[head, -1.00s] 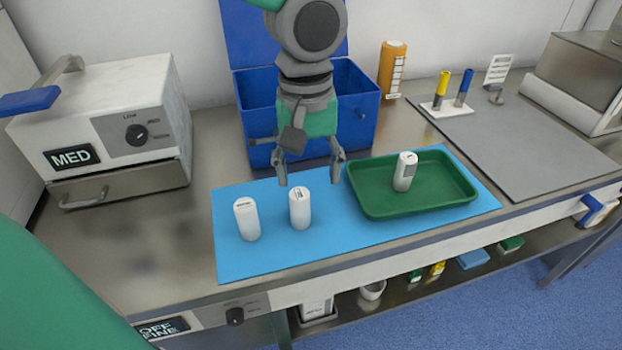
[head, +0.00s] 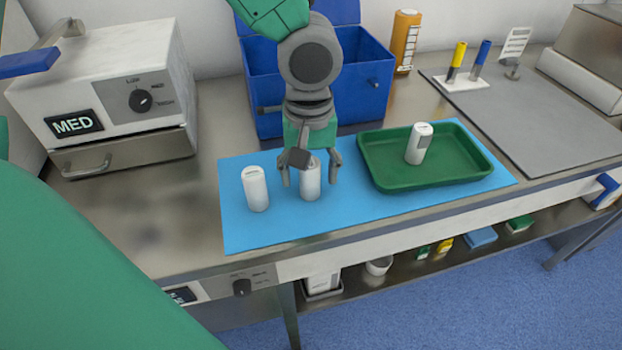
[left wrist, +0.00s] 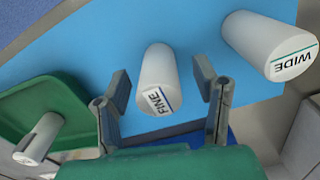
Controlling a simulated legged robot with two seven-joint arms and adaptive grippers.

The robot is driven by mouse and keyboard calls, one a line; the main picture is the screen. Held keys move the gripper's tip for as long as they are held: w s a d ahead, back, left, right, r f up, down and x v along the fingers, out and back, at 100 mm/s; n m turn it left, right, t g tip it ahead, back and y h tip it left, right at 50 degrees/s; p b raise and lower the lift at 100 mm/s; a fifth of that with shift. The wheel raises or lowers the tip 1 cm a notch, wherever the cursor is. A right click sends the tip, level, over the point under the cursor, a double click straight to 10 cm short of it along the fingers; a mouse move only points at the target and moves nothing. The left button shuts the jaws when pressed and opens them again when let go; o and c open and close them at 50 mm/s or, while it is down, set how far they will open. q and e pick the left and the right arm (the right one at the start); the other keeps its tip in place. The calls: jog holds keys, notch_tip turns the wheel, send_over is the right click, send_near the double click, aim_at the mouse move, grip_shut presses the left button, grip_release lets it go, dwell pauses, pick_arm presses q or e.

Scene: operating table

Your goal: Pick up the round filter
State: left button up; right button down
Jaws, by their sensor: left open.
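Three white round-topped cylinders show in the head view; none is marked as a round filter. The middle one (head: 311,188) stands upright on the blue mat (head: 240,229). In the left wrist view this cylinder (left wrist: 158,72) has a blue-striped label reading FINE. My left gripper (head: 310,178) is open, its fingers on either side of this cylinder with gaps in the wrist view (left wrist: 160,85). The left cylinder (head: 256,189) is labelled WIDE in the wrist view (left wrist: 262,42). The third cylinder (head: 418,144), with a grey side patch, stands in the green tray (head: 377,170). My right gripper is not in view.
A blue open box (head: 373,95) stands behind my gripper. A white MED unit (head: 95,90) is at left. An orange bottle (head: 405,40), a pen stand (head: 462,83) and a grey mat (head: 540,125) lie right. The mat's front strip is clear.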

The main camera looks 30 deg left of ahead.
pick_arm(q)
jog(key=shift+w+a+f, duration=0.1)
jog(key=shift+a+f, duration=0.05)
jog(key=shift+f, duration=0.45)
jog(key=shift+a+f, duration=0.1)
jog(key=shift+f, duration=0.45)
jog(key=shift+d+r, duration=0.15)
jog(key=shift+d, duration=0.15)
jog(key=shift+c, duration=0.5)
jog(key=shift+d, duration=0.2)
grip_shut()
jog(key=shift+a, duration=0.15)
jog(key=shift+a+r, duration=0.1)
jog(key=shift+r, duration=0.1)
notch_tip(320, 180, up, 10)
jog(key=shift+f+p, duration=0.2)
jog(key=shift+p, duration=0.7)
